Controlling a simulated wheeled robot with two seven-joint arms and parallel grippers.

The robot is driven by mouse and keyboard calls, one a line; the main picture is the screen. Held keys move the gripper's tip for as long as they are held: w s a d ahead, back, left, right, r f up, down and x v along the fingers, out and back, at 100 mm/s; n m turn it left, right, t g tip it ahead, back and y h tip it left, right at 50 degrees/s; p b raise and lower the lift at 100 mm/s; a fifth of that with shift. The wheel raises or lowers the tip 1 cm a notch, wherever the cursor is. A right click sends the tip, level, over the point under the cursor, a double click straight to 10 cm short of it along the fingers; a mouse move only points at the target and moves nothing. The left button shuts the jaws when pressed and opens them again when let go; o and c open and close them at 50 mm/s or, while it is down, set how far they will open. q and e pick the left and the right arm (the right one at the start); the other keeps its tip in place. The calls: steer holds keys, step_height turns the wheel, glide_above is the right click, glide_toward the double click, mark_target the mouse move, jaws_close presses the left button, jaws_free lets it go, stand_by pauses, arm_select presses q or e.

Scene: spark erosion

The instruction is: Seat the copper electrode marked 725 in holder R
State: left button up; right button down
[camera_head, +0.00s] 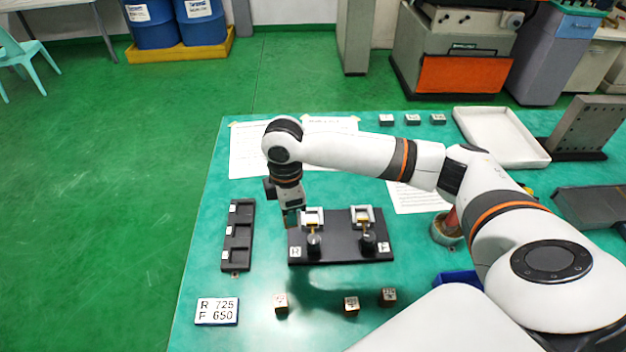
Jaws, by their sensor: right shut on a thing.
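A black base plate (341,256) carries two clamp holders with pale jaws and black knobs. The left holder (313,218) has a white label at its front that seems to read R; the right holder (362,216) has another label. My right gripper (292,222) points down at the left holder's left edge. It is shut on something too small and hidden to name. My left gripper is out of view.
A card (217,311) reads R 725, F 650. A black slotted rack (238,235) lies left of the plate. A white tray (501,137), small grey blocks (412,119) and paper sheets (258,150) lie farther back. My right arm crosses above the table.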

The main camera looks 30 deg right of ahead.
steer(key=w+d+f+n+p, duration=0.2)
steer(key=d+n, duration=0.3)
steer(key=n, duration=0.3)
steer(key=w+d+f+n+p, duration=0.2)
steer(key=w+d+n+p, duration=0.15)
steer(key=n, duration=0.35)
steer(key=f+b, duration=0.1)
steer(key=b, duration=0.1)
steer(key=f+b, duration=0.4)
steer(key=shift+s+d+f+b, duration=0.15)
steer(key=shift+s+d+b, duration=0.1)
steer(key=shift+s+b, duration=0.1)
steer(key=shift+f, duration=0.7)
steer(key=shift+f, duration=0.15)
steer(key=c, duration=1)
jaws_free()
steer(key=shift+c, duration=0.2)
step_height(320, 180, up, 12)
steer(key=b, duration=0.2)
